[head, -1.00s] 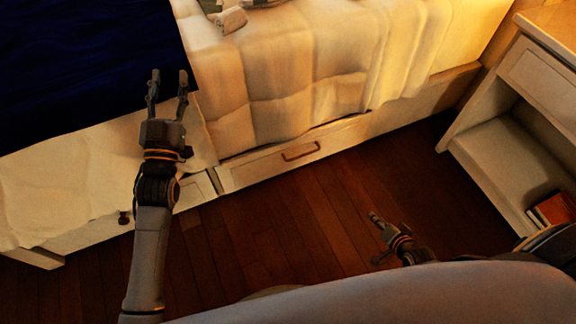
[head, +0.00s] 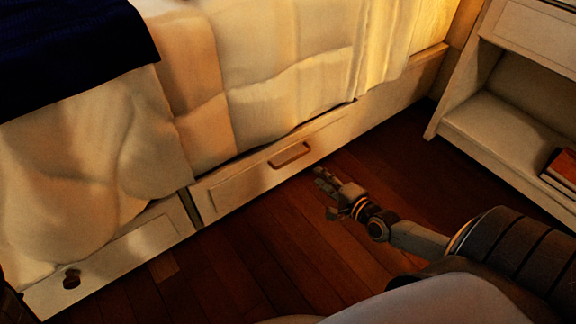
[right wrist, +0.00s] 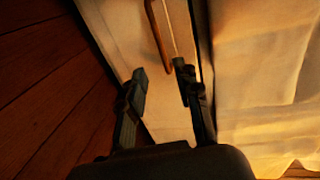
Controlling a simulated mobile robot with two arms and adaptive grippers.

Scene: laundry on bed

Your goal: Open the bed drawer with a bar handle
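The drawer (head: 235,188) with the brown bar handle (head: 289,154) is in the low bed base, in the middle of the head view, and looks shut. My right gripper (head: 322,190) is open and empty, low over the floor, just in front and to the right of the handle. In the right wrist view, the open fingers (right wrist: 160,76) point toward the drawer front (right wrist: 125,45). The handle (right wrist: 159,38) lies just beyond the fingertips, roughly in line with the gap between them; no contact is clear. My left gripper is not in view.
A second drawer (head: 125,255) with a dark round knob (head: 71,278) is at the lower left. A cream bedspread (head: 280,60) hangs down over the bed base. An open nightstand (head: 500,135) holding a book (head: 562,168) stands at the right. The wooden floor (head: 260,250) before the drawer is clear.

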